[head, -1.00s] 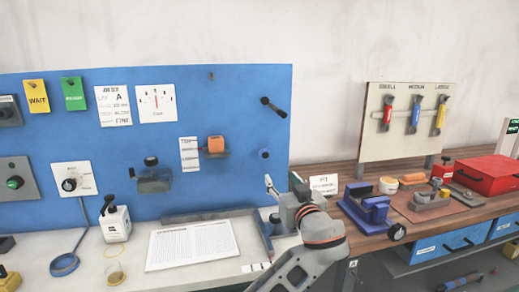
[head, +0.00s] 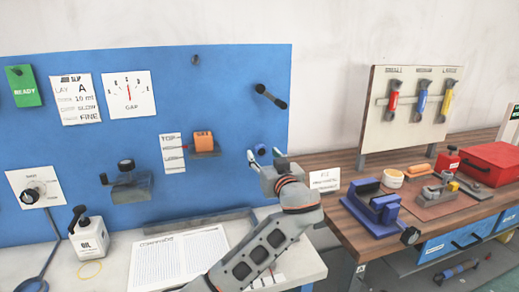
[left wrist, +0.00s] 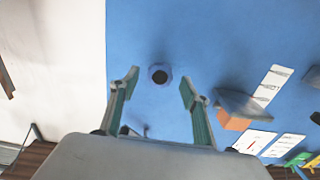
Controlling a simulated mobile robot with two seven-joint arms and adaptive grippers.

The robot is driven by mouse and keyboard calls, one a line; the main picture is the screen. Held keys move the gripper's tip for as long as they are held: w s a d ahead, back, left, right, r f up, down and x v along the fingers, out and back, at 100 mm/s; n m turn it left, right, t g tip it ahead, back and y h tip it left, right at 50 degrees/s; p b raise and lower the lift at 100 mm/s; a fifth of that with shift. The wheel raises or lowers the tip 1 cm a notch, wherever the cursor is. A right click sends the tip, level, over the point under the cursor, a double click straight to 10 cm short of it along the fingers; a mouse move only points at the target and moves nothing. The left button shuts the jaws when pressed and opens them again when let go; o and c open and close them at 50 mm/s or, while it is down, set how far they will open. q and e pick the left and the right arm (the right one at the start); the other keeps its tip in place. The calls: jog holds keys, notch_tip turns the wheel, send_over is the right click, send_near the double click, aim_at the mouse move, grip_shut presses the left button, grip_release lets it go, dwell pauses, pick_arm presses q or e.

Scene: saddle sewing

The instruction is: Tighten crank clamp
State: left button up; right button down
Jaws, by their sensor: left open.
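A black crank handle (head: 270,96) sticks out of the blue board near its upper right edge. Below it is a small round blue knob (head: 260,149), with a dark centre in the left wrist view (left wrist: 159,75). A blue clamp-like vise (head: 380,208) with a black knob (head: 410,236) stands on the wooden bench. I cannot tell for certain which is the crank clamp. My left gripper (head: 265,156) is open and empty in front of the board by the blue knob. In the left wrist view the knob shows between its spread fingers (left wrist: 158,92), apart from them. My right gripper is out of view.
An orange block on a holder (head: 203,143) and a dark bracket (head: 130,186) project from the board left of the gripper. A tool board (head: 440,85) stands at right.

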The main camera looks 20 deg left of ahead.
aim_at(262, 153)
pick_arm(q)
jog(key=x, duration=0.4)
jog(key=shift+w+a, duration=0.2)
jog(key=shift+w, duration=0.05)
jog(key=c, duration=1.2)
jog(key=shift+o, duration=0.2)
jog(key=shift+f, duration=0.15)
